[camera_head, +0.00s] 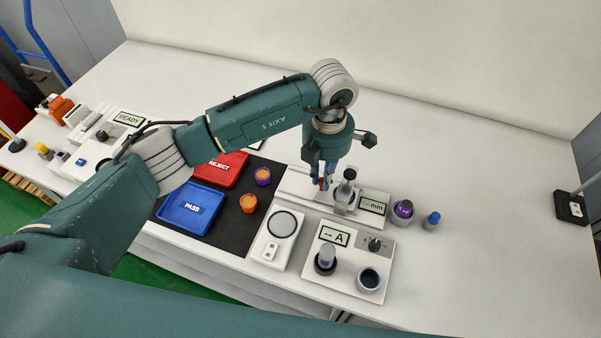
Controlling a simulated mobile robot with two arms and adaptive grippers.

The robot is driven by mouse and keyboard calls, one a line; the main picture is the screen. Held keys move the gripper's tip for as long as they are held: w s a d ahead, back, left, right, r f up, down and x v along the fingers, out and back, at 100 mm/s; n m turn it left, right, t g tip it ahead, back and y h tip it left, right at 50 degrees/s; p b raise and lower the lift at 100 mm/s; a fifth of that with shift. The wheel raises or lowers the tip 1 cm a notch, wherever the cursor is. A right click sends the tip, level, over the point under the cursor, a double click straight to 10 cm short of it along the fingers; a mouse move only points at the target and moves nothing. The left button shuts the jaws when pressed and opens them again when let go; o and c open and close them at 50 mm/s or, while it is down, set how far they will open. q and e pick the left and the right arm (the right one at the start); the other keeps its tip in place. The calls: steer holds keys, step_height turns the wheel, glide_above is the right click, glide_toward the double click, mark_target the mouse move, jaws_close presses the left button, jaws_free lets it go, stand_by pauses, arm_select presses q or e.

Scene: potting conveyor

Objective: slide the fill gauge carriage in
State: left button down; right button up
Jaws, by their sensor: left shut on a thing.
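The fill gauge (376,194) is a light grey bench unit with a small "mm" display, right of the black mat. A metal post with a dark top (346,187) stands on it, beside my gripper. My left gripper (324,184) reaches down over the left part of the gauge from the arm above. It is shut on a small part there, which I take to be the carriage; the fingers largely hide it. A small red spot shows between the fingers. My right gripper is not in view.
A blue PASS tray (190,222) and red REJECT tray (232,160) lie left on the black mat (226,232), with orange (249,203) and purple (263,176) pieces nearby. A meter unit (312,268) stands in front. The table's right side is mostly clear.

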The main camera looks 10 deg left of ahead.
arm_select(q)
steer(key=shift+d, duration=0.35)
steer(key=shift+r, duration=0.1)
steer(key=c, duration=1.7)
jaws_free()
steer(key=shift+d, duration=0.1)
steer(key=shift+r, duration=0.5)
step_height(320, 180, up, 11)
steer(key=shift+s, duration=0.1)
steer(key=shift+f, duration=0.1)
